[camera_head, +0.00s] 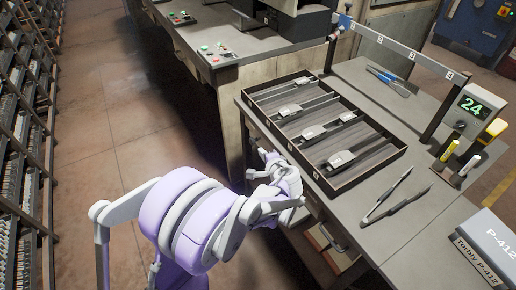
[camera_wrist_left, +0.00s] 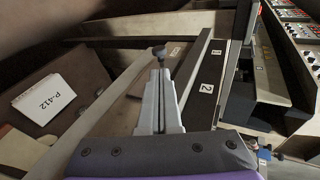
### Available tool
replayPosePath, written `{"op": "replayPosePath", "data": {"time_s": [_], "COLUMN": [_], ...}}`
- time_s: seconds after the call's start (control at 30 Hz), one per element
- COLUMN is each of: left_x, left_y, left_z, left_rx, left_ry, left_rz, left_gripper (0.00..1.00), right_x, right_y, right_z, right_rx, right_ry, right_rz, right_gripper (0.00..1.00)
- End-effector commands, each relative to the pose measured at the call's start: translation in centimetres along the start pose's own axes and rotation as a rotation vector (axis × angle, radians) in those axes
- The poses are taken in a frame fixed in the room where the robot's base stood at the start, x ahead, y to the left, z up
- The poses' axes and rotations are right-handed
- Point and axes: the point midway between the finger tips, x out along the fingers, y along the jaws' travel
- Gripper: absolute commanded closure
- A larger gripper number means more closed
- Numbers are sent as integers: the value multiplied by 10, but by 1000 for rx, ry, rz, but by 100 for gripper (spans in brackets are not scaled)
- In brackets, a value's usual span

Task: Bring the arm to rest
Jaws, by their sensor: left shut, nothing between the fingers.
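My left arm, purple and grey, comes in from the lower left in the head view. Its gripper (camera_head: 264,155) is beside the near left edge of the workbench, close to the tray's front left wall. In the left wrist view the fingers (camera_wrist_left: 159,60) are together and hold nothing. I cannot tell from these views whether the gripper touches the bench. My right gripper is not in view.
A dark tray (camera_head: 371,177) with several lanes of metal parts lies on the workbench (camera_head: 430,235). Tongs (camera_head: 398,197), blue-handled pliers (camera_head: 388,80), a "24" display (camera_head: 472,106) and a P-412 box (camera_head: 490,245) are also there. Open floor (camera_head: 120,130) lies left; shelving (camera_head: 25,120) stands at far left.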

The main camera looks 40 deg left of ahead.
Motion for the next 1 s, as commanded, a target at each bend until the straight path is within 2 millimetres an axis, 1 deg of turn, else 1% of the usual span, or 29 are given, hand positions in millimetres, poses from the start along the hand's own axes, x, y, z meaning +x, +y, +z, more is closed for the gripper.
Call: {"op": "replayPosePath", "data": {"time_s": [0.03, 0.1, 0.2, 0.3, 0.53, 0.63, 0.67, 0.77, 0.8, 0.87, 0.9, 0.97, 1.0], "left_x": [-11, -22, -32, -37, -41, -54, -60, -92, -107, -132, -148, -173, -190], "left_y": [0, 0, 0, 0, -1, -6, -9, -17, -19, -20, -20, -18, -17], "left_z": [-1, -1, -1, 0, 1, 7, 10, 25, 32, 42, 49, 58, 63], "left_rx": [2, 2, 0, 0, -5, -37, -55, -139, -181, -248, -292, -357, -400], "left_ry": [3, 3, 2, 1, 1, 5, 7, 18, 22, 30, 35, 42, 46], "left_rz": [0, 0, 1, 1, 6, 43, 64, 163, 212, 291, 344, 422, 475], "left_gripper": [100, 100, 100, 100, 100, 100, 100, 100, 100, 100, 100, 100, 100], "right_x": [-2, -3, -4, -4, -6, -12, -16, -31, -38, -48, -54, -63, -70], "right_y": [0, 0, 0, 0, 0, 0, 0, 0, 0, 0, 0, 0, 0], "right_z": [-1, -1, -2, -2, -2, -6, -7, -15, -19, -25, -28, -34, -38], "right_rx": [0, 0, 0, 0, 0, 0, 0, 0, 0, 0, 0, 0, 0], "right_ry": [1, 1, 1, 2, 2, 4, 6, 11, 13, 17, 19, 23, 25], "right_rz": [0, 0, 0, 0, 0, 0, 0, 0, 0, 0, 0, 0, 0], "right_gripper": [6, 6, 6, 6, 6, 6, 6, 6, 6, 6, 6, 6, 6]}}
